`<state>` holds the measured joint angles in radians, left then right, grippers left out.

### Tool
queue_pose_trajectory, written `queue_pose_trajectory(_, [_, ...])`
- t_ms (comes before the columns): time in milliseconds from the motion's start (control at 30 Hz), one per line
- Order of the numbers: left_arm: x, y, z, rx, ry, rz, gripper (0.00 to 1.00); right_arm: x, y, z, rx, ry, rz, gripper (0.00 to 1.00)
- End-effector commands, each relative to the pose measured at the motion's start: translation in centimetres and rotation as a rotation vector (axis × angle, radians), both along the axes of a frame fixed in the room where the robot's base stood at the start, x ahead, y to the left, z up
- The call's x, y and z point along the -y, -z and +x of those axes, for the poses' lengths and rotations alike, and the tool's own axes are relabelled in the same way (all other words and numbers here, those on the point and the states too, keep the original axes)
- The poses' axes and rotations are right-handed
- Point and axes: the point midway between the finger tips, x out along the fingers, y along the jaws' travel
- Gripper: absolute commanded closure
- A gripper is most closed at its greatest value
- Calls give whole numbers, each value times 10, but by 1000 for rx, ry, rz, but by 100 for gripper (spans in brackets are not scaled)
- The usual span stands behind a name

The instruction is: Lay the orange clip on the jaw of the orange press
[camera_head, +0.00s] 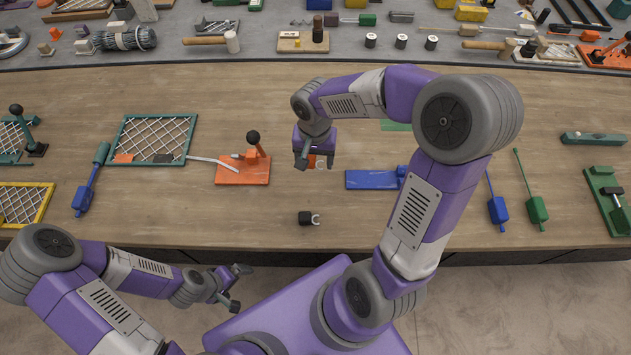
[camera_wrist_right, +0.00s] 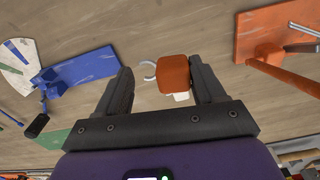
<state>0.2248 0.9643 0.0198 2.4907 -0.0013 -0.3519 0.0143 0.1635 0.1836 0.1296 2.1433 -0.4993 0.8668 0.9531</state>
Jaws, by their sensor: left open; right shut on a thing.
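The orange clip (camera_head: 312,160) has a block-shaped body and a pale curved hook. My right gripper (camera_head: 301,160) is shut on it; in the right wrist view the clip (camera_wrist_right: 174,74) shows between the fingers, with the hook to its left. The orange press (camera_head: 243,173) lies on the table to the left of that gripper in the head view, with a black-knobbed lever and a pale arm reaching left. Its base also shows at upper right in the right wrist view (camera_wrist_right: 255,38). My left gripper (camera_head: 238,284) is open and empty, short of the table's front edge.
A dark clip (camera_head: 305,218) with a pale hook lies near the front edge. A blue press (camera_head: 370,180) lies to the right. A green-framed mesh panel (camera_head: 150,140) is left of the orange press. Wood between the orange press and right gripper is clear.

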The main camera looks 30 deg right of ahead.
Motion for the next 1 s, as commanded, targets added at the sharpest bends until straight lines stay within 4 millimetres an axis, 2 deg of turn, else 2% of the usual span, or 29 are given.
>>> queue_pose_trajectory(200, [0,9,0,0,0,0,0,0,36,-1,-6,-2,1,60])
queue_pose_trajectory(467, [0,14,0,0,0,0,0,0,59,-1,-4,-2,0,60])
queue_pose_trajectory(700, [0,26,0,0,0,0,0,0,95,-1,-4,-2,0,61])
queue_pose_trajectory(1000, [0,25,0,0,0,0,0,0,96,0,0,-2,0,61])
